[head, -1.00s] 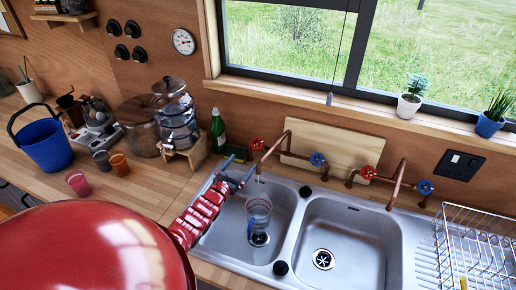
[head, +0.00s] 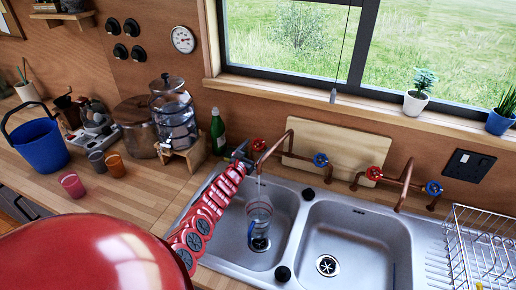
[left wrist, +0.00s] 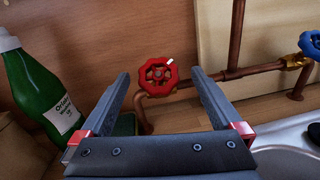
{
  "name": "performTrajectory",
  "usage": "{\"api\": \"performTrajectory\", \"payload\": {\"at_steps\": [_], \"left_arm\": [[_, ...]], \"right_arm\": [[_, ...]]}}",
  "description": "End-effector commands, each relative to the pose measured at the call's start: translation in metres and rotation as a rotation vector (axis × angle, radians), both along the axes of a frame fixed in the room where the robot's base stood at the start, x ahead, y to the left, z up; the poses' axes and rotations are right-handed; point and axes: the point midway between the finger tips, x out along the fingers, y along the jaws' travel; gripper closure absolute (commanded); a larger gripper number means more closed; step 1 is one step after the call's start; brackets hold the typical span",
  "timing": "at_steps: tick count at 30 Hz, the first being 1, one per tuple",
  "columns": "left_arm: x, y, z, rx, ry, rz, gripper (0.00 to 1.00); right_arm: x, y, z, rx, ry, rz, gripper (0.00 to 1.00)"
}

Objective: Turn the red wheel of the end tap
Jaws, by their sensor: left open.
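A copper tap (head: 272,148) on the left of the sink has a red wheel (head: 258,144) at its left end and a blue wheel (head: 320,160) at its right. My left gripper (head: 243,151) is just left of that red wheel. In the left wrist view, my left gripper (left wrist: 160,76) is open, and the red wheel (left wrist: 158,76) shows between the two fingertips. I cannot tell whether the fingers touch it. A second tap on the right has its own red wheel (head: 374,173) and blue wheel (head: 433,188). My right gripper is not in view.
A clear glass (head: 259,215) stands in the left sink basin, with a thin pale streak under the spout above it. A green bottle (head: 218,132) stands left of the gripper. A wooden board (head: 335,143) leans behind the left tap. A wire rack (head: 490,250) is at right.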

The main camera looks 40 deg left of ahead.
Motion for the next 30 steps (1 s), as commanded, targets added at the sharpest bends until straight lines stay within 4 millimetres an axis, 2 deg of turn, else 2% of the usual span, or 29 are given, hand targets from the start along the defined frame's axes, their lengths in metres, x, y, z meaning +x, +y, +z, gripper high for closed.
{"api": "performTrajectory", "payload": {"at_steps": [2,10,21,23,30], "left_arm": [[0.006,0.001,-0.006,0.005,0.008,-0.001,0.01],[0.022,0.004,-0.002,0.004,0.003,0.002,0.01],[0.025,0.006,0.000,0.002,0.002,0.004,0.01],[0.025,0.005,0.000,0.002,0.002,0.004,0.10],[0.024,0.005,0.000,0.002,0.002,0.003,0.53]], "right_arm": [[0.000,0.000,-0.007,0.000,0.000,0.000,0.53],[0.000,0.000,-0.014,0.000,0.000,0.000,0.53],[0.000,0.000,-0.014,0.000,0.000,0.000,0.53],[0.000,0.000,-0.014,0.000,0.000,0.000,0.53],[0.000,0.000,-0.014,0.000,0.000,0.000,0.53]]}}
